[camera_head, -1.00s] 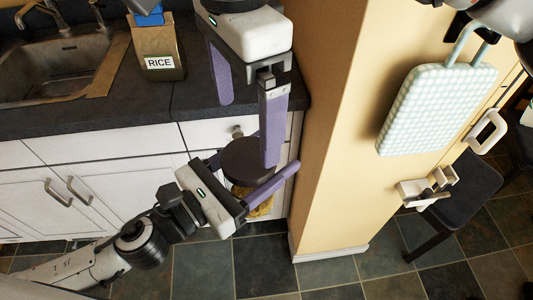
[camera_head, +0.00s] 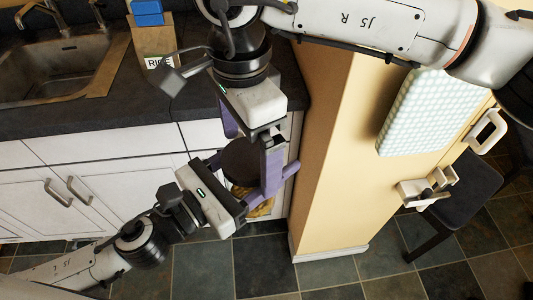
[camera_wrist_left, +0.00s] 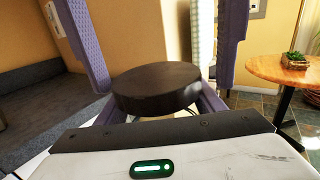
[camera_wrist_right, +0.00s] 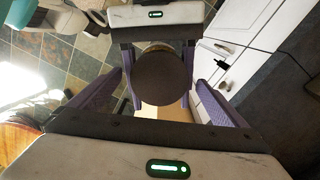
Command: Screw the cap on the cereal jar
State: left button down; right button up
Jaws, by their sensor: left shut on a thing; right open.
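The cap is a dark round disc (camera_head: 240,160) on top of the cereal jar (camera_head: 262,208), whose yellowish contents show below. I cannot tell how tightly the cap sits. My left gripper (camera_head: 245,184) is shut on the jar from the side, below the cap. My right gripper (camera_head: 250,146) is open and points down, with its purple fingers on either side of the cap. The cap also shows between the right fingers in the right wrist view (camera_wrist_right: 164,80) and in the left wrist view (camera_wrist_left: 158,88). Most of the jar is hidden by the cap and grippers.
A dark counter (camera_head: 110,120) with a sink (camera_head: 60,65) and a rice bag (camera_head: 150,38) lies behind, above white cabinets (camera_head: 90,185). A yellow wall end (camera_head: 330,170) stands close on the right. A dark chair (camera_head: 465,190) is beyond it.

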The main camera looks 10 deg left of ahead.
jog(key=c, duration=1.1)
jog(key=shift+m, duration=1.7)
jog(key=o, duration=1.2)
jog(key=shift+r, duration=2.25)
